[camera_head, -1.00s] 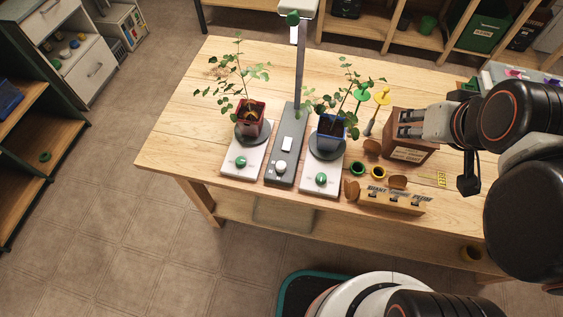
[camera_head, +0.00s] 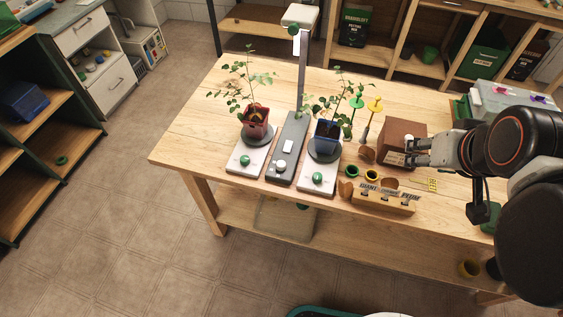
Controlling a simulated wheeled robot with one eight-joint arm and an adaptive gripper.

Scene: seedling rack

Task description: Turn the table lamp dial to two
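The table lamp stands in the middle of the wooden table, with a grey base (camera_head: 291,143), an upright post and a pale head (camera_head: 299,15) at the top. Its dial is a white round knob (camera_head: 281,166) at the near end of the base, below a white rectangular switch or label (camera_head: 288,146). The dial's setting is too small to read. My gripper (camera_head: 410,152) is at the right, over or in front of a brown box, well apart from the dial. Its two fingers look spread with nothing between them.
White stands with green knobs flank the lamp base, bearing a red-potted plant (camera_head: 256,124) and a blue-potted plant (camera_head: 327,136). The brown box (camera_head: 402,136), a wooden label block (camera_head: 384,199) and small pots lie at right. The table's left side (camera_head: 195,135) is clear.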

